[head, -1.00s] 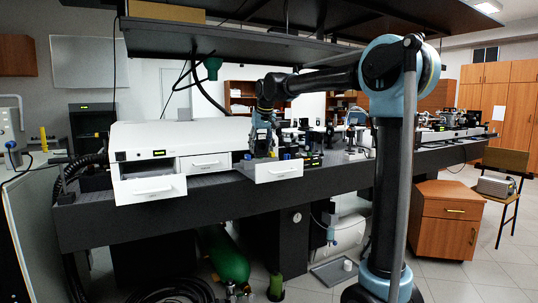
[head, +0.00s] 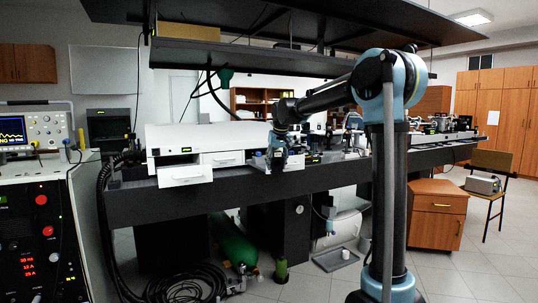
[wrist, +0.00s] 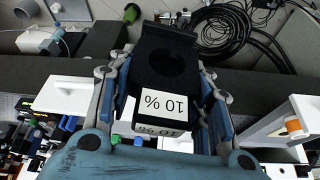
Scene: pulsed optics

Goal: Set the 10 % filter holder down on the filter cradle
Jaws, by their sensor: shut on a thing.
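The 10 % filter holder (wrist: 165,66) is a black block with a round dark opening and a white label reading "10 %". It fills the middle of the wrist view. My gripper (wrist: 162,75) is shut on it, with one blue-grey finger on each side. In the head view my gripper (head: 279,157) is small, above the front edge of the long dark optical table. The holder is too small to tell apart there. I cannot make out the filter cradle in either view.
White drawers stand open at the table's front, one at the left (head: 185,176) and one near my gripper (head: 262,163). The wrist view shows an orange item (wrist: 292,124) in a white drawer. A dark shelf (head: 270,45) hangs overhead. An instrument rack (head: 40,215) stands at left.

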